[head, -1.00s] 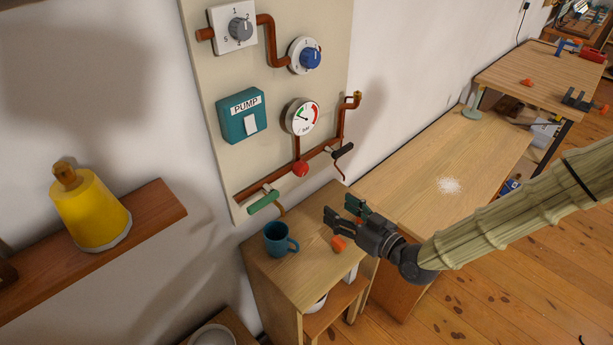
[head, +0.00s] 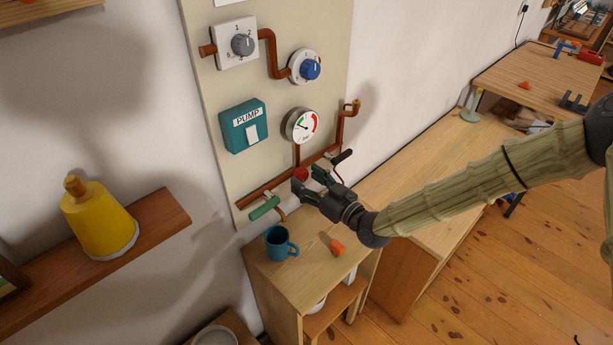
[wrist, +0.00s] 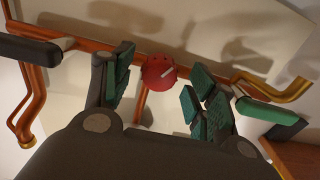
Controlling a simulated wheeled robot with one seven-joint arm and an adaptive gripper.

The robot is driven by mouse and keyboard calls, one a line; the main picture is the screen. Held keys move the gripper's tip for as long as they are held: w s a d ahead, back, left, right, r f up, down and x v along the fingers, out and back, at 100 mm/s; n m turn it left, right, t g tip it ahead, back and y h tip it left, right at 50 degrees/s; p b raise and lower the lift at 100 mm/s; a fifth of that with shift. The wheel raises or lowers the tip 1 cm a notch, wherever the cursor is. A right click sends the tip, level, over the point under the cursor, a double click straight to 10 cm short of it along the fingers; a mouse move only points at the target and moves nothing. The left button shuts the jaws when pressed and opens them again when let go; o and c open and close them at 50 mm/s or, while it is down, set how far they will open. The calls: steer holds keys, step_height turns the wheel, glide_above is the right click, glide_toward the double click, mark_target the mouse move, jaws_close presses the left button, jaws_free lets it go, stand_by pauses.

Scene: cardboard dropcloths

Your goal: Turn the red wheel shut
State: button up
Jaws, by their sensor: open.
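The red wheel (head: 300,173) sits on the copper pipe low on the wall panel, below the round gauge. In the wrist view the red wheel (wrist: 159,72) shows as a round knob with a pale line on its face, beyond and between my fingers. My gripper (head: 309,183) is open, in front of the pipe and close to the wheel, and covers part of it in the head view. In the wrist view my gripper (wrist: 160,92) has its green-padded fingers apart, one on each side of the wheel. I cannot tell whether either finger touches it.
A green-handled lever (head: 264,208) is left of the wheel and a black-handled lever (head: 343,156) right of it. A blue mug (head: 278,243) and an orange object (head: 337,246) stand on the cabinet below. The gauge (head: 301,126) and pump switch (head: 243,126) are above.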

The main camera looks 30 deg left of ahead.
steer(key=shift+w+a, duration=0.15)
steer(key=shift+a, duration=0.2)
steer(key=c, duration=1)
